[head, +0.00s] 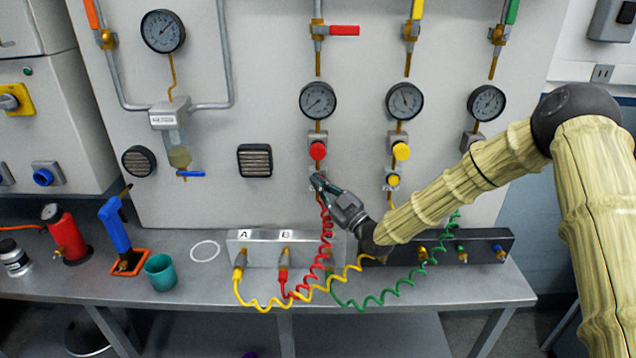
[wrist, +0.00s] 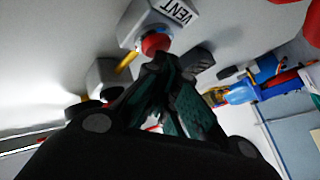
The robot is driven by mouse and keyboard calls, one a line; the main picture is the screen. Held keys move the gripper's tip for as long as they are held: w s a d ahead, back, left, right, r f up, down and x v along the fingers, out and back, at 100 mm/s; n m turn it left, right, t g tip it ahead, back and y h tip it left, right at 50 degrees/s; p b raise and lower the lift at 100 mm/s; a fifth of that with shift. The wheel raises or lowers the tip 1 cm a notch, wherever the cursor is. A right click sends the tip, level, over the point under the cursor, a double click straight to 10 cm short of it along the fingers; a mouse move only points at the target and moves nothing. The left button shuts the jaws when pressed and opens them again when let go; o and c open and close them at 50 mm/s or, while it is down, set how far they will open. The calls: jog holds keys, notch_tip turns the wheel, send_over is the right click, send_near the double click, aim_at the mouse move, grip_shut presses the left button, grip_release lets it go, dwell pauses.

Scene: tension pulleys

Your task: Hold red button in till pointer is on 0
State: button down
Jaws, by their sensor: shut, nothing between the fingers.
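A round red button (wrist: 155,42) sits by a plate marked VENT in the wrist view. My gripper (wrist: 165,68) is shut and empty, its tips very close to this button; I cannot tell whether they touch. In the head view my gripper (head: 317,180) is at the panel, just below a larger red knob (head: 318,151), and hides the small button's spot.
Yellow knob (head: 401,151) and its gauge (head: 405,101) stand to the right. A coiled red hose (head: 325,230) hangs below my gripper; yellow and green hoses cross the bench (head: 430,291). A teal cup (head: 160,272) and a blue tool (head: 115,225) stand at left.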

jog(key=shift+s, duration=0.1)
dwell(0.7)
jog(key=shift+s, duration=0.85)
jog(key=shift+s+b, duration=0.35)
jog(key=shift+s, duration=2.15)
